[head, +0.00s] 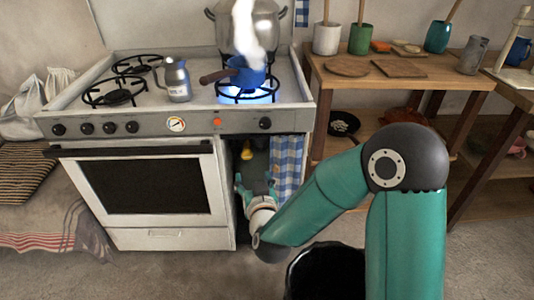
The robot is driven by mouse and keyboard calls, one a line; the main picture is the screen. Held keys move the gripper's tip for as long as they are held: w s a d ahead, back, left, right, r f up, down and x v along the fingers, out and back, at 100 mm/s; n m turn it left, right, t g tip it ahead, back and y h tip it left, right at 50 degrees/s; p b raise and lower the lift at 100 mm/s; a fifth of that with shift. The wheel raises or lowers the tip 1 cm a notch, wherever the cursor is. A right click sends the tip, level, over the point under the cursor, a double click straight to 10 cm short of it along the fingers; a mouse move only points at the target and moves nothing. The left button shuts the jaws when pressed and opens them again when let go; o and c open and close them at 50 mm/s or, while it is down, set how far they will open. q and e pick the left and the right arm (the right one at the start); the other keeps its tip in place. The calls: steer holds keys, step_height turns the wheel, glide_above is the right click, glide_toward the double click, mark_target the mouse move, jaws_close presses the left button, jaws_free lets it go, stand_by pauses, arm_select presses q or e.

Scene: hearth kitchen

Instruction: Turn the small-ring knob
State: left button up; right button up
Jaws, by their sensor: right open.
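The stove's front panel (197,124) carries several black knobs. Four-burner-side knobs sit in a row at the left, the last of them a knob (132,127) beside the dial gauge (176,124). A lone knob (265,123) sits at the right, below the lit ring (248,97) with its blue flame. I cannot tell from any marking which is the small-ring knob. My right gripper (256,180) is open and empty, below the lone knob, in front of the open compartment (240,200) and apart from the panel. My left gripper is out of view.
A small blue pan (247,76) steams on the lit ring, with a large pot (262,22) behind. A grey jug (178,80) stands on the stove top. A blue checked curtain (287,165) hangs right of the compartment. A wooden shelf table (395,75) stands at the right.

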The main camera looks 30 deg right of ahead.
steer(key=s+d+r+m+t+h+b, duration=0.1)
steer(key=d+r+m+h+b, duration=0.1)
steer(key=d+r+h, duration=0.15)
arm_select(q)
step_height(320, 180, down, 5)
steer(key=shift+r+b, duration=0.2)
steer(key=shift+b, duration=0.15)
arm_select(e)
glide_toward(266, 127)
steer(key=x, duration=0.9)
steer(key=shift+w, duration=0.25)
steer(key=c, duration=1.1)
steer(key=shift+s+d, duration=0.1)
steer(key=shift+d, duration=0.15)
steer(key=shift+c, duration=0.2)
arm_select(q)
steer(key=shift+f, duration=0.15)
arm_select(e)
steer(key=shift+a, duration=0.1)
